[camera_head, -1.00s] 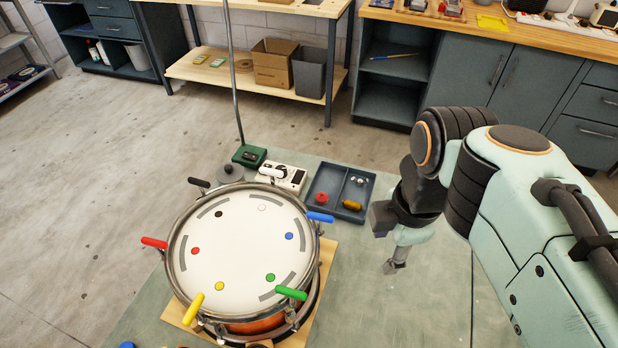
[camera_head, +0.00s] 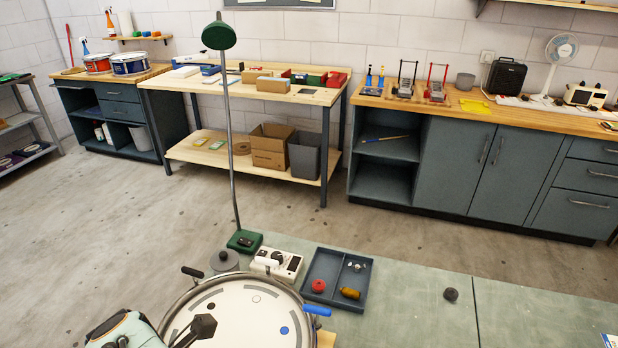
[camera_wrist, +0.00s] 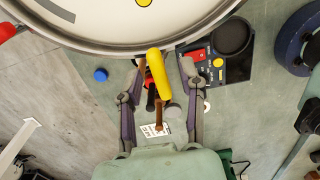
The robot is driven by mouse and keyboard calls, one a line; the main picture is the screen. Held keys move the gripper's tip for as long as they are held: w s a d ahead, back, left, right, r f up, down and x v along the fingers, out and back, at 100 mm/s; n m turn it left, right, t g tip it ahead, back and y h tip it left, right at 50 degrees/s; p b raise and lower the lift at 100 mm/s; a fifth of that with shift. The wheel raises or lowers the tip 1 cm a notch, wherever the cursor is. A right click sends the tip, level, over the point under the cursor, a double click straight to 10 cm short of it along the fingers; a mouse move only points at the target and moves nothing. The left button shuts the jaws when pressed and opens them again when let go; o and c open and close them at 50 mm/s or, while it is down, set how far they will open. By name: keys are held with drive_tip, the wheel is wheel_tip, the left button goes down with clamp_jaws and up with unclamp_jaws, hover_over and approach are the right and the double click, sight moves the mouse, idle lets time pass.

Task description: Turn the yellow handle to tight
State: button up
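The yellow handle (camera_wrist: 158,74) sticks out from the near rim of the drum (camera_wrist: 190,38) in the wrist view. My gripper (camera_wrist: 163,68) is open, with one finger on each side of the handle. Gaps show between the handle and both fingers. In the head view, only the far part of the drum (camera_head: 246,306) shows at the bottom, and the yellow handle is out of frame. A yellow dot (camera_wrist: 144,2) lies on the drumhead above the handle.
A red handle (camera_wrist: 8,31) shows at the upper left in the wrist view. A blue cap (camera_wrist: 100,75) and a black-and-red device (camera_wrist: 232,40) lie on the bench. A divided tray (camera_head: 336,279) stands behind the drum; bench right of it is mostly clear.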

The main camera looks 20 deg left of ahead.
drive_tip(key=shift+f, duration=0.35)
drive_tip(key=shift+c, duration=0.3)
clamp_jaws()
